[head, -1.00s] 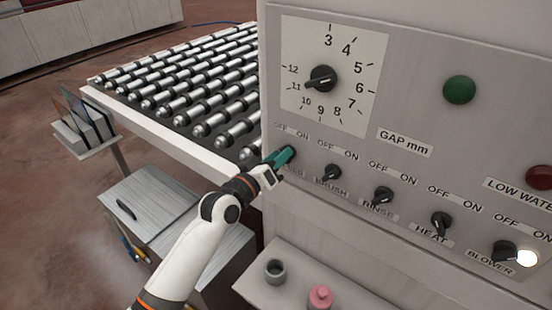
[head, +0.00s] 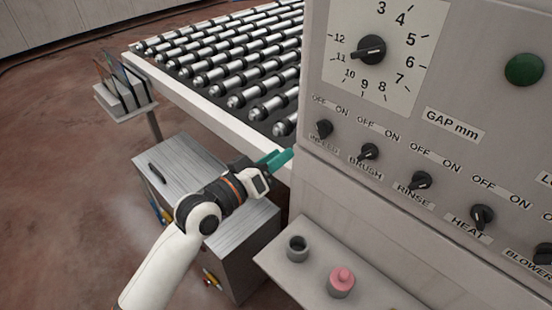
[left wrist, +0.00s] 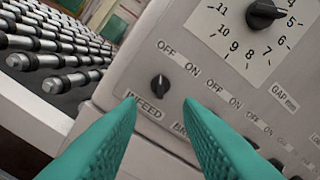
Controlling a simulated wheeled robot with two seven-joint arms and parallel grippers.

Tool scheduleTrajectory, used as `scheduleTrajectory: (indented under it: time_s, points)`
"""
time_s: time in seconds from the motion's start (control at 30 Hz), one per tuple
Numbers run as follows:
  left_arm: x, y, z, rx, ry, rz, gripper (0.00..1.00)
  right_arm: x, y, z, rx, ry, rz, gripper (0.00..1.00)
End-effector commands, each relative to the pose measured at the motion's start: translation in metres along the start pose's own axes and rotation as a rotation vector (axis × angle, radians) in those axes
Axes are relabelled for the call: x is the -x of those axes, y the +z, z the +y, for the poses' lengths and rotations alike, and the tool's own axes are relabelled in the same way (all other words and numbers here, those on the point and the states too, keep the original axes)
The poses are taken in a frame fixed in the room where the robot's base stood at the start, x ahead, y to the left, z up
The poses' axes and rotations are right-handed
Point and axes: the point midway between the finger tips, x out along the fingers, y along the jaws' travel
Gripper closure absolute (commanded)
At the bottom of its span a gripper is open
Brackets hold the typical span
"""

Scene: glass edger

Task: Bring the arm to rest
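My left gripper (head: 278,160) has teal fingers and is held in the air just left of the control panel (head: 390,145), below the infeed knob. In the left wrist view the two fingers (left wrist: 160,140) stand apart with nothing between them. The infeed knob (head: 324,129) is black and shows free of the gripper; in the left wrist view the infeed knob (left wrist: 160,88) appears above and between the fingertips, its pointer about upright. My right gripper is not in view.
A roller conveyor (head: 235,75) lies behind my left arm. A cabinet (head: 180,165) stands below it, and a rack with glass sheets (head: 125,97) is at left.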

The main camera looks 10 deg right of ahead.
Motion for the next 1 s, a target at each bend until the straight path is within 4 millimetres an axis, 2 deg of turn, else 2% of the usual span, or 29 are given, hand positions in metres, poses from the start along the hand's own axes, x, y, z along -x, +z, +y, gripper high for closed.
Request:
scheduleTrajectory:
  time_s: [0.37,0.47,0.57,0.67,0.73,0.8,0.87,1.0]
  points:
    - [-0.001,-0.001,0.001,0.001,0.002,0.001,0.67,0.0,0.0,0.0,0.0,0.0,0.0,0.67]
    - [-0.001,-0.009,0.017,0.005,0.036,0.007,0.67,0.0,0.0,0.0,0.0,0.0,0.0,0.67]
    - [0.001,-0.031,0.057,0.008,0.121,0.024,0.67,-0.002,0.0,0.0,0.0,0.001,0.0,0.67]
    - [0.011,-0.069,0.115,0.008,0.248,0.062,0.67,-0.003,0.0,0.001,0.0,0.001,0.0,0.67]
    - [0.024,-0.102,0.157,0.006,0.341,0.099,0.67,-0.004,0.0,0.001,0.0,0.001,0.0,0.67]
    - [0.041,-0.137,0.195,0.002,0.429,0.144,0.67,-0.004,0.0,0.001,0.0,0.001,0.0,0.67]
    - [0.06,-0.169,0.224,-0.003,0.499,0.187,0.67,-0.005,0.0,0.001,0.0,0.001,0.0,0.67]
    - [0.112,-0.246,0.278,-0.013,0.644,0.305,0.67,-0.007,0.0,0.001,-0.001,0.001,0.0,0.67]
